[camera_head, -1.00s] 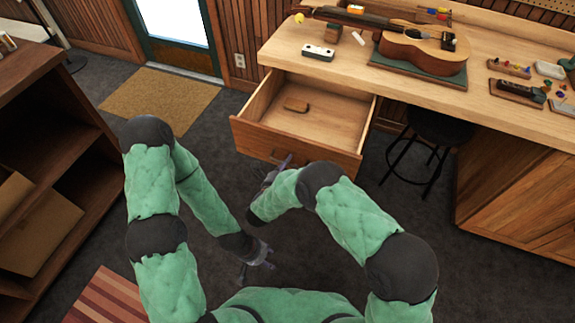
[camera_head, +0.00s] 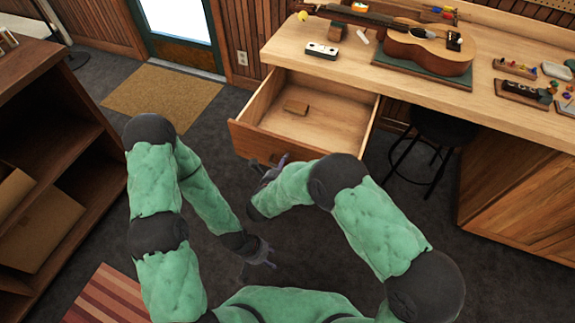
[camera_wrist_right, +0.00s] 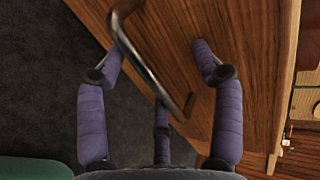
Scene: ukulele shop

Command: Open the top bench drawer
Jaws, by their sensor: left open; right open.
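The top bench drawer (camera_head: 248,139) stands pulled well out from the left part of the wooden workbench. In the head view my right gripper (camera_head: 267,171) is at the drawer's front face, partly hidden by its own forearm. In the right wrist view the curved metal drawer handle (camera_wrist_right: 148,66) runs diagonally between the spread fingers of my right gripper (camera_wrist_right: 160,72), in front of the wood panel. The right gripper is open; whether a finger touches the handle I cannot tell. My left gripper (camera_head: 260,257) is open and empty, low over the floor.
A ukulele (camera_head: 425,47) lies on a green mat on the bench. A black stool (camera_head: 440,128) stands right of the drawer. A shelf unit (camera_head: 50,140) is at the left. Dark carpet around the drawer is clear.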

